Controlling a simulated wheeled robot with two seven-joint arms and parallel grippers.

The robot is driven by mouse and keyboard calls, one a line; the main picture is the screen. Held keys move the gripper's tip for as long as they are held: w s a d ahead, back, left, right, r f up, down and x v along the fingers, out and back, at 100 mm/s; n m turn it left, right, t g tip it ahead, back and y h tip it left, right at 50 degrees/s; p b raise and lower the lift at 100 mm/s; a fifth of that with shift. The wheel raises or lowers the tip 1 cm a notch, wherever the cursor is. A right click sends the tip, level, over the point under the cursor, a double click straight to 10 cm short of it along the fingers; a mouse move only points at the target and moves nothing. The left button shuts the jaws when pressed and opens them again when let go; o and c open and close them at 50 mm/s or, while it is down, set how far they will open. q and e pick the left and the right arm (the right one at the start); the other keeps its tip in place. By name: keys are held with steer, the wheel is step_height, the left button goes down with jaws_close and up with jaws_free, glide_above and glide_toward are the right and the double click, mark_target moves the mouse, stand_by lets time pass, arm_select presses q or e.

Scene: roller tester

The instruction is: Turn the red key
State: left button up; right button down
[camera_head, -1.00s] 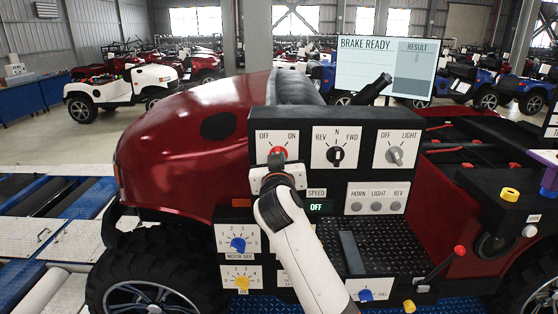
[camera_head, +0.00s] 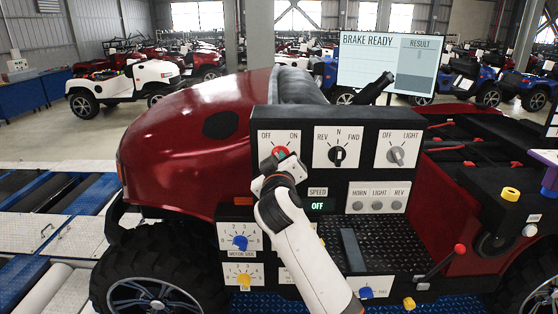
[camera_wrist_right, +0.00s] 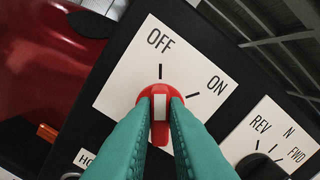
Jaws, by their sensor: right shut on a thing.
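The red key (camera_head: 279,151) is on a white plate (camera_head: 292,138) marked OFF and ON, at the left of the black control panel. In the right wrist view the red key (camera_wrist_right: 160,92) has a white stripe that lines up with the OFF tick. My right gripper (camera_head: 282,156) is at the key, tilted in the head view. My left gripper is not in view.
A black REV/N/FWD knob (camera_head: 338,155) and a grey OFF/LIGHT knob (camera_head: 396,155) sit to the right on the same panel. Below are a SPEED display (camera_head: 317,205) reading OFF and several grey buttons. The screen (camera_head: 386,64) reads BRAKE READY.

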steer(key=shift+r, duration=0.15)
steer(key=c, duration=1.5)
jaws_free()
steer(key=shift+o, duration=0.3)
steer(key=shift+w, duration=0.1)
steer(key=shift+f, duration=0.2)
steer(key=s+b, duration=0.4)
steer(key=s, duration=0.8)
steer(key=shift+b, duration=0.35)
